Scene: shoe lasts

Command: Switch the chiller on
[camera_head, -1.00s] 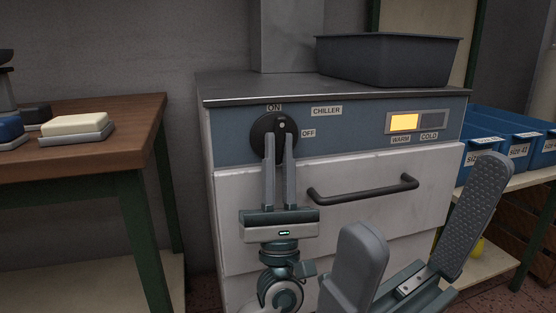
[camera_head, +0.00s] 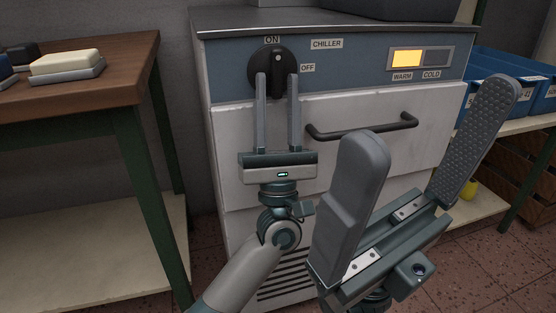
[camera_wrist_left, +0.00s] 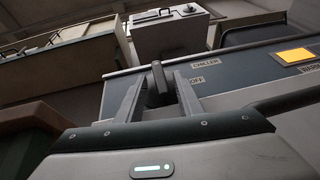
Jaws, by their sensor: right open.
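The chiller (camera_head: 225,75) is a white cabinet with a blue panel. Its round black knob (camera_head: 268,62) has a raised grip that stands roughly upright, with a white dot near its top, below the ON label (camera_head: 272,39). The OFF label (camera_head: 308,68) is at its right. My left gripper (camera_head: 278,78) is open, its fingers on either side of the knob's lower part. The left wrist view shows the grip (camera_wrist_left: 157,82) between the fingers, with gaps. The WARM lamp (camera_head: 407,58) glows yellow; the COLD lamp (camera_head: 437,58) is dark. My right gripper (camera_head: 430,125) is open and empty.
The chiller's dark drawer handle (camera_head: 362,130) lies to the right of my left gripper. A wooden table (camera_head: 90,95) with shoe brushes or blocks stands at left. Blue bins (camera_head: 500,75) stand on a shelf at right. A dark tub (camera_head: 390,8) rests on the chiller.

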